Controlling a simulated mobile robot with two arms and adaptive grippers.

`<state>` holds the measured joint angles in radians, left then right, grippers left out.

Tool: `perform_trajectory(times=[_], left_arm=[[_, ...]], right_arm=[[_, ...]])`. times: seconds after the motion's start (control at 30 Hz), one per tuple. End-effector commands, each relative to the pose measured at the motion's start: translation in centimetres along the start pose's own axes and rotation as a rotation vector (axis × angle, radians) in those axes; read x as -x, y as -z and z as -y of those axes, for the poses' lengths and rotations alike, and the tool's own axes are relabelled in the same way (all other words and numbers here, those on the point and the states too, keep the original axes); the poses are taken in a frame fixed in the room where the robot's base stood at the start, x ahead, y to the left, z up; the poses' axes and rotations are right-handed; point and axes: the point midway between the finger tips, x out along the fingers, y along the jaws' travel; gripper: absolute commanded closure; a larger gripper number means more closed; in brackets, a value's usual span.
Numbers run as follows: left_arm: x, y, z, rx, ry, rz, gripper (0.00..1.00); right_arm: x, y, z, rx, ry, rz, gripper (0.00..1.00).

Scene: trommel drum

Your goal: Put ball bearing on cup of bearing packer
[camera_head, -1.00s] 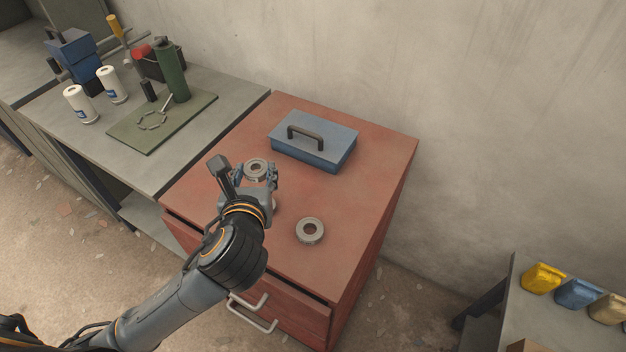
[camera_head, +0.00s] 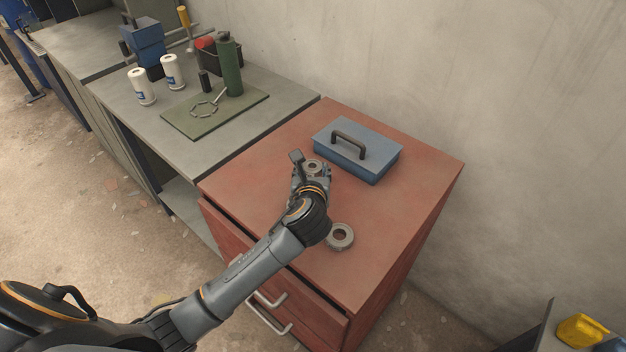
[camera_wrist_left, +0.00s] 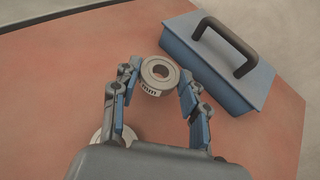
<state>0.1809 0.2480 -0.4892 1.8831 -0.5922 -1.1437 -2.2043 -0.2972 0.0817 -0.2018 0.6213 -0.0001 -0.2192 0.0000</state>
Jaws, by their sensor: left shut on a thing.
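My left gripper (camera_head: 313,168) is shut on a grey metal ball bearing (camera_head: 315,165). The left wrist view shows the bearing (camera_wrist_left: 160,75) between the blue-padded fingertips of the left gripper (camera_wrist_left: 158,80), its open centre facing up and small slots on its side. It is over the red cabinet top, near the blue toolbox; its height above the top is unclear. A second grey ring-shaped part (camera_head: 340,236) rests on the cabinet nearer the front. It is partly hidden by my gripper in the left wrist view (camera_wrist_left: 101,137). I cannot tell whether it is the packer's cup. My right gripper is out of view.
The red cabinet (camera_head: 400,240) carries a blue toolbox (camera_head: 357,150) with a black handle, close behind my gripper. A grey bench (camera_head: 160,155) adjoins on the left, with a green mat (camera_head: 190,128), green cylinder (camera_head: 228,65) and white containers (camera_head: 140,87). The cabinet's right side is clear.

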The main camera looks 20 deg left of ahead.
Motion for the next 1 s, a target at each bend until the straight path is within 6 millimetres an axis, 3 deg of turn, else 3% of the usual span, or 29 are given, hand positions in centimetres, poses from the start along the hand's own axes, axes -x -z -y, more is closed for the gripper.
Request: perform_trajectory(times=[0.17, 0.37, 0.77, 0.8, 0.9, 1.0], left_arm=[[-1.4, 0.8, 0.1, 0.002, -0.001, 0.0, 0.89], [-2.3, 3.2, 0.1, 0.001, 0.001, -0.002, 0.89], [-2.5, 3.7, 0.1, 0.0, 0.001, 0.0, 0.89], [-2.5, 3.7, 0.1, 0.001, 0.001, 0.0, 0.5], [-2.5, 3.7, 0.1, 0.001, 0.001, 0.0, 0.33], [-2.5, 3.7, 0.1, 0.001, 0.001, 0.0, 0.33]], right_arm=[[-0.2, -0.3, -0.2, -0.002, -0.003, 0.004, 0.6], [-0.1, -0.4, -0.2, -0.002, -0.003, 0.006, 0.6], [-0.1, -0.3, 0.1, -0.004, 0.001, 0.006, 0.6], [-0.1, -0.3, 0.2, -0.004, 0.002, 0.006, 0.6], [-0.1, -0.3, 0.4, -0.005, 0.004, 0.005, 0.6], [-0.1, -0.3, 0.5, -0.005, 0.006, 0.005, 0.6]])
